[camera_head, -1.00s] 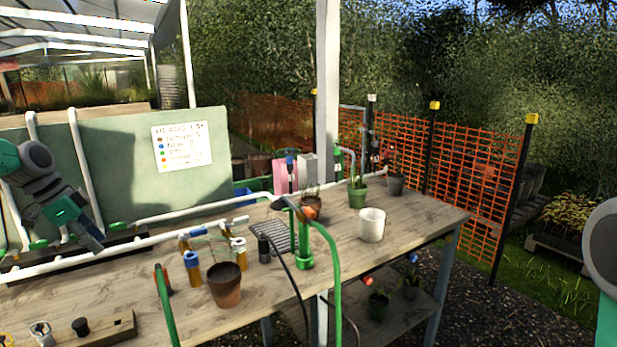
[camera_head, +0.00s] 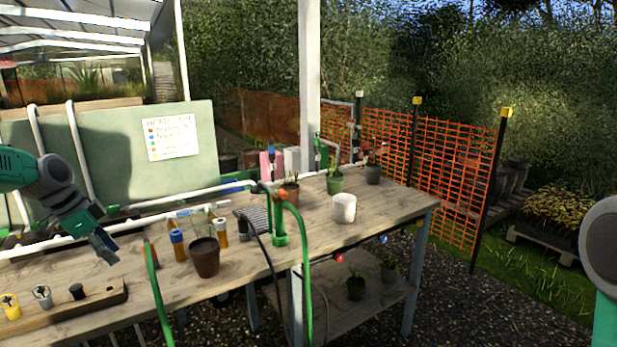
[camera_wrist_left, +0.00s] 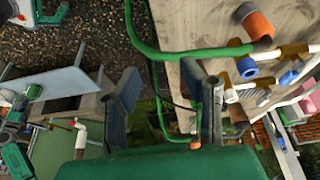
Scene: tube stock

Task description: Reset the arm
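My left arm comes in from the left, and its left gripper (camera_head: 105,250) hangs over the left part of the wooden table, fingers pointing down. In the left wrist view the gripper (camera_wrist_left: 167,105) has its two grey fingers apart with nothing held between them. A green hose, the table edge and ground show beyond the fingers. Only a grey and green part of my right arm shows at the right edge of the head view; its gripper is out of view.
The wooden table (camera_head: 318,225) holds a brown pot (camera_head: 205,258), a white pot (camera_head: 344,208), blue-capped tubes (camera_head: 178,246), a wooden block (camera_head: 65,305) with several fittings, and white pipes. A green hose (camera_head: 305,280) arches over the front edge. An orange fence (camera_head: 450,180) stands behind.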

